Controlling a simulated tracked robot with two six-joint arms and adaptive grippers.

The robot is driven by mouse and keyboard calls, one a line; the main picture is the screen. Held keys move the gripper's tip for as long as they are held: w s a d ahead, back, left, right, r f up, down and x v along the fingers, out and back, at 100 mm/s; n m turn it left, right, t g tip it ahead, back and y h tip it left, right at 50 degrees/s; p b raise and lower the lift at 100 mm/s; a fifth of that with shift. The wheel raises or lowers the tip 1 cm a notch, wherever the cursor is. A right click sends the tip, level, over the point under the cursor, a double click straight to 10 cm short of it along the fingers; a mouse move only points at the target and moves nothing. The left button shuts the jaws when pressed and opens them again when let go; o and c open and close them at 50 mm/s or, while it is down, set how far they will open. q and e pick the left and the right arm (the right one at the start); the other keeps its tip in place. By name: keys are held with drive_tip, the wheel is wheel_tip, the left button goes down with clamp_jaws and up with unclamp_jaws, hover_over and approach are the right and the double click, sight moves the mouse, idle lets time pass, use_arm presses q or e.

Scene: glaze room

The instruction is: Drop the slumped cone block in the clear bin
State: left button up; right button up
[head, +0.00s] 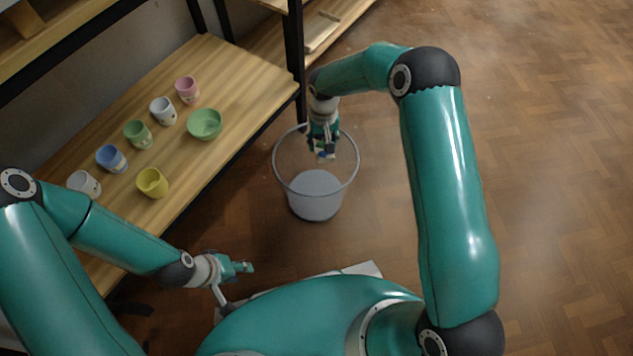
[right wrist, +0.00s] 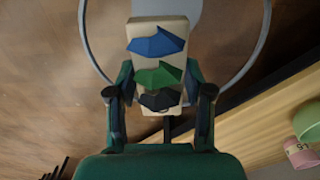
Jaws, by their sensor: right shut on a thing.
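The slumped cone block (right wrist: 152,35) is a pale block with blue, green and black slumped cones on it. My right gripper (right wrist: 158,100) is shut on it, with a finger on each side. In the head view the right gripper (head: 322,145) points down over the clear bin (head: 316,198), with the block (head: 325,155) at about the rim's level. The bin stands on the floor, and its rim also shows behind the block in the right wrist view (right wrist: 262,45). My left gripper (head: 243,268) is low and well away from the bin; its jaw opening is too small to judge.
A wooden shelf (head: 225,75) left of the bin holds several cups, including a yellow cup (head: 152,183), and a green bowl (head: 205,124). A dark shelf post (head: 296,60) stands close behind the bin. The floor to the right is clear.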

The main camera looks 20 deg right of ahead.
drive_tip(key=shift+f, duration=0.4)
drive_tip(key=o, duration=1.3)
drive_tip(key=shift+r, duration=0.1)
wheel_tip(320, 180, up, 12)
drive_tip(key=shift+f, duration=0.1)
